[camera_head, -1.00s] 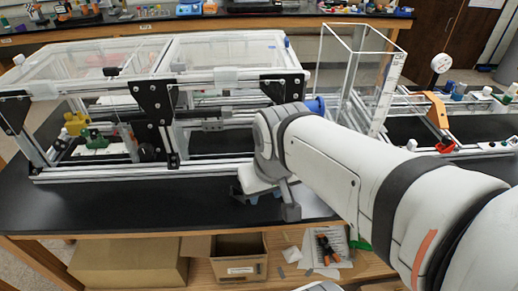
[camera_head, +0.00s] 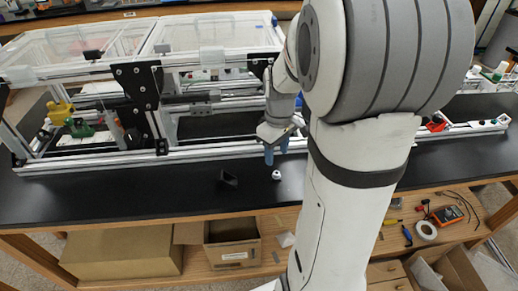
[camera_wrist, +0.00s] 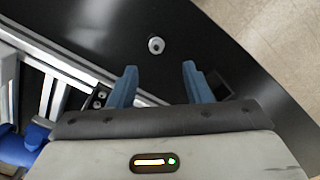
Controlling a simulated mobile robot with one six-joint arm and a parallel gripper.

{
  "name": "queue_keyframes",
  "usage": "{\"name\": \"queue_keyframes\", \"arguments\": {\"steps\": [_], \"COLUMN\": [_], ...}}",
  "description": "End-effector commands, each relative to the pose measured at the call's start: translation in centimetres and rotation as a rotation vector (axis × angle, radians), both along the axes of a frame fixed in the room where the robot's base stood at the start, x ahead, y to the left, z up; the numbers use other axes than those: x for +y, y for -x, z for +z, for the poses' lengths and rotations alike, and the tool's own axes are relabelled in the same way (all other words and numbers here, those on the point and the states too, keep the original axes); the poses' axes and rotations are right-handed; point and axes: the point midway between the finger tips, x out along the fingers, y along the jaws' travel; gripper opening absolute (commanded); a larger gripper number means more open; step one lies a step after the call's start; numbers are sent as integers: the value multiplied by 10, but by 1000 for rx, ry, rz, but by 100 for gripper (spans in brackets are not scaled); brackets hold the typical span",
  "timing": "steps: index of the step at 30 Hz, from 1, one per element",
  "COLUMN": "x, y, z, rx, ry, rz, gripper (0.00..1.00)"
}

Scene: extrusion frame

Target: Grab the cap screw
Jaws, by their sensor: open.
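A small pale round piece with a dark hole in its top, which looks like the cap screw (camera_head: 276,175), stands on the black bench top in front of the extrusion frame. In the wrist view the cap screw (camera_wrist: 156,45) lies beyond my fingertips, roughly in line with the gap between them. My gripper (camera_head: 276,154) is open, with blue fingers pointing down just above and behind the screw in the head view. In the wrist view my gripper (camera_wrist: 159,67) has nothing between its fingers. No contact with the screw shows.
A small black block (camera_head: 228,180) stands left of the screw; it also shows beside the right finger in the wrist view (camera_wrist: 219,84). The extrusion frame's bottom rail (camera_head: 200,152) runs close behind. The front bench (camera_head: 120,200) is clear to the left.

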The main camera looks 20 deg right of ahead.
Motion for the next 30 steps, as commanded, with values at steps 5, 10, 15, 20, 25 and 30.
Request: {"name": "queue_keyframes", "arguments": {"steps": [5, 10, 15, 20, 25, 30], "x": [-6, -6, -7, -7, -7, -7], "y": [-3, -2, -1, -1, -2, -2], "z": [-17, -35, -60, -79, -84, -83], "rx": [13, 13, 14, 12, 8, 9], "ry": [-4, -4, -5, -5, -3, -3], "rz": [16, 16, 15, 14, 14, 13], "gripper": [45, 45, 45, 45, 45, 41]}}
